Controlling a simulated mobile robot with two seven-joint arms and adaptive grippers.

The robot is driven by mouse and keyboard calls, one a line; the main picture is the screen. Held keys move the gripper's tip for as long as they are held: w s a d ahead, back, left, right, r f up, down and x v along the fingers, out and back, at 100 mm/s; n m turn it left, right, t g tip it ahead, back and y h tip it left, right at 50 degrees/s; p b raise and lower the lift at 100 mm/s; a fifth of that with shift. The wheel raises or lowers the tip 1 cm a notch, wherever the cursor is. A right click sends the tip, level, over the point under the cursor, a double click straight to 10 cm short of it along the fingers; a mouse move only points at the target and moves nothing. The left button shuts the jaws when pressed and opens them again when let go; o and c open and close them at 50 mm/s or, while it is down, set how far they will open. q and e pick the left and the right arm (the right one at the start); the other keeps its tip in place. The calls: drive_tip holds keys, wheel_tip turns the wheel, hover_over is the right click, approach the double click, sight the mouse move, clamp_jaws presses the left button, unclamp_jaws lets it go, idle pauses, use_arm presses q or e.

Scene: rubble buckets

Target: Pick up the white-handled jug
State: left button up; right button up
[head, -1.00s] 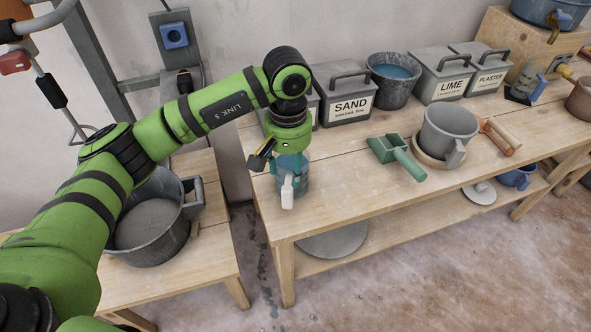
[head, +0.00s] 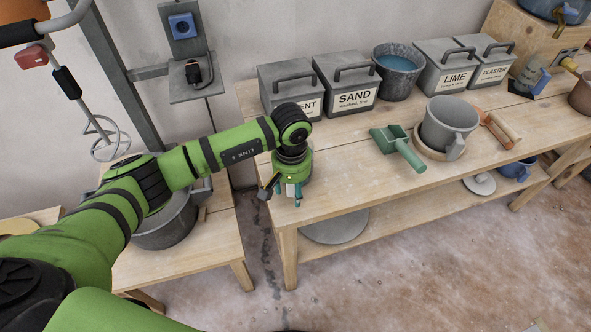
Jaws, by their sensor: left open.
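The white-handled jug is almost wholly hidden beneath my left gripper. A small white patch that looks like its handle (head: 290,190) shows between the fingers. My left gripper (head: 287,194) points down over the front left part of the right-hand bench (head: 340,195), with teal fingertips on both sides of the white patch. It is open. Whether the fingers touch the jug cannot be told. My right gripper is not in view.
Cement, sand, lime and plaster boxes stand along the wall, with a bucket of water (head: 397,68) among them. A big bucket (head: 165,228) is on the left bench.

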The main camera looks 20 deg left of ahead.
use_arm(q)
clamp_jaws()
